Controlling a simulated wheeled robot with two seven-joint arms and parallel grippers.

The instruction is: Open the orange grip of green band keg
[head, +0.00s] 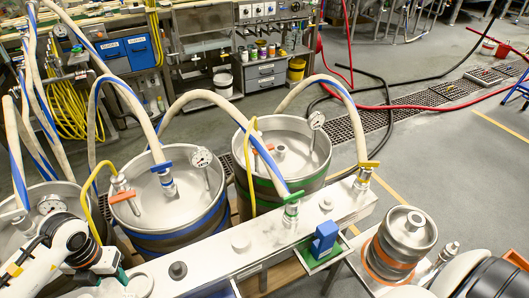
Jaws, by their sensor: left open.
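The green band keg (314,180) stands at the middle, a steel keg with a green band around its side. Its orange grip (262,147) is on the left part of its top, beside a yellow hose, partly behind a pale hose with a blue stripe. My left gripper (120,277) is open at the lower left, by the near end of the steel bench and well apart from the orange grip. Its fingertips are small and hard to make out. My right arm shows at the lower right; its gripper is not visible.
The blue band keg (181,205) stands between my left gripper and the green band keg, with its own orange grip (122,194). A steel beam (215,262) with fittings crosses in front. A small orange-banded keg (408,232) stands right. Arching hoses crowd the space above the kegs.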

